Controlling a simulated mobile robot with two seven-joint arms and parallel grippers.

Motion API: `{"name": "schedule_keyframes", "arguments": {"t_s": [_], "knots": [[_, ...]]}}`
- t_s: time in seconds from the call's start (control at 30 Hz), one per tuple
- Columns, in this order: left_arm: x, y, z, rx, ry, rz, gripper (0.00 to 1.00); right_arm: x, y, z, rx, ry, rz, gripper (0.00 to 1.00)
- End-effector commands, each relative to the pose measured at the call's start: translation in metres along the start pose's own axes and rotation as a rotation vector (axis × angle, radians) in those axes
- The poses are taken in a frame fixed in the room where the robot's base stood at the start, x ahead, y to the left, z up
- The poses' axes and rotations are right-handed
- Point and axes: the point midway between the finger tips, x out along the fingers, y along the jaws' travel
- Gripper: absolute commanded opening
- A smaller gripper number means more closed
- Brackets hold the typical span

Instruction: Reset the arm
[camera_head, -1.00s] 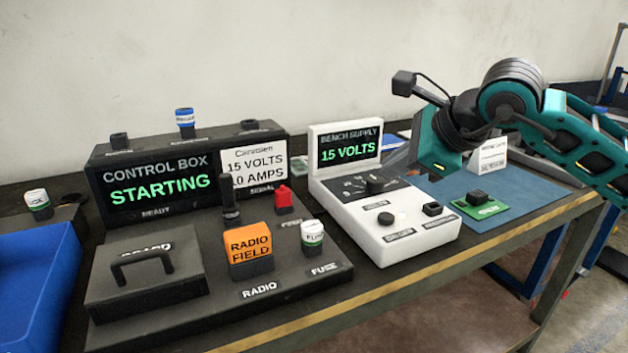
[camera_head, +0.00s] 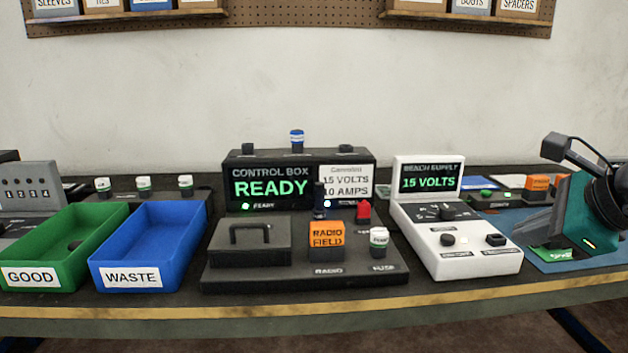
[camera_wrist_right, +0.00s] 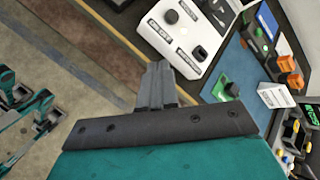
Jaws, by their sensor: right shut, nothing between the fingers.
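My right gripper (camera_wrist_right: 157,72) shows in the right wrist view with its grey fingers together and nothing between them. The fingers are over the bench's front edge, below the white bench supply (camera_wrist_right: 185,35) in the picture. In the head view my right arm's teal hand (camera_head: 572,215) is at the right edge, beside the bench supply (camera_head: 455,235) and in front of part of the blue mat. My left gripper is in neither view now.
The control box (camera_head: 300,176) reads READY and the supply reads 15 VOLTS. A blue WASTE tray (camera_head: 132,277) and a green GOOD tray (camera_head: 30,275) stand left.

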Motion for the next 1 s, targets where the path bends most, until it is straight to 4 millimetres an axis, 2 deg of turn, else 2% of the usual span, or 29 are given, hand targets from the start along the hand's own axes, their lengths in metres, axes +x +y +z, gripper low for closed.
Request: {"name": "schedule_keyframes", "arguments": {"t_s": [0.03, 0.1, 0.3, 0.4, 0.53, 0.63, 0.73, 0.83, 0.9, 0.93, 1.0], "knots": [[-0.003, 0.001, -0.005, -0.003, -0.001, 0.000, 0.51, 0.012, 0.021, 0.015, 0.042, -0.070, 0.096, 0.00], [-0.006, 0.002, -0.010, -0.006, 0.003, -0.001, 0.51, 0.022, 0.046, 0.034, 0.112, -0.163, 0.207, 0.00], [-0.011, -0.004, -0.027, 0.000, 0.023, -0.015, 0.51, 0.032, 0.112, 0.089, 0.427, -0.435, 0.545, 0.00], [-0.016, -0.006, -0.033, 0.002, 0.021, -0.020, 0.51, 0.027, 0.135, 0.117, 0.691, -0.579, 0.730, 0.00], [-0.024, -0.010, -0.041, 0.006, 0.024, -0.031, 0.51, 0.022, 0.143, 0.139, 1.159, -0.742, 0.944, 0.00], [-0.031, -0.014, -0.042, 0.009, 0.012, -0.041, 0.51, 0.028, 0.138, 0.135, 1.578, -0.820, 1.048, 0.00], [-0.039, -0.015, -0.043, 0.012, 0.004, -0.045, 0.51, 0.047, 0.135, 0.111, 2.038, -0.848, 1.085, 0.00], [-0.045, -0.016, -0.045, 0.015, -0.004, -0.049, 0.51, 0.073, 0.147, 0.068, 2.524, -0.818, 1.040, 0.00], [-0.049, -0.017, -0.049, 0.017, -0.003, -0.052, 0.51, 0.091, 0.169, 0.030, 2.873, -0.758, 0.949, 0.00], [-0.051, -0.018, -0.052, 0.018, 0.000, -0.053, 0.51, 0.097, 0.182, 0.014, -2.853, 0.682, -0.849, 0.00], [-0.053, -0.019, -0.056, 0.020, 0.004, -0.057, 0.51, 0.107, 0.216, -0.021, -2.710, 0.513, -0.619, 0.00]]}}
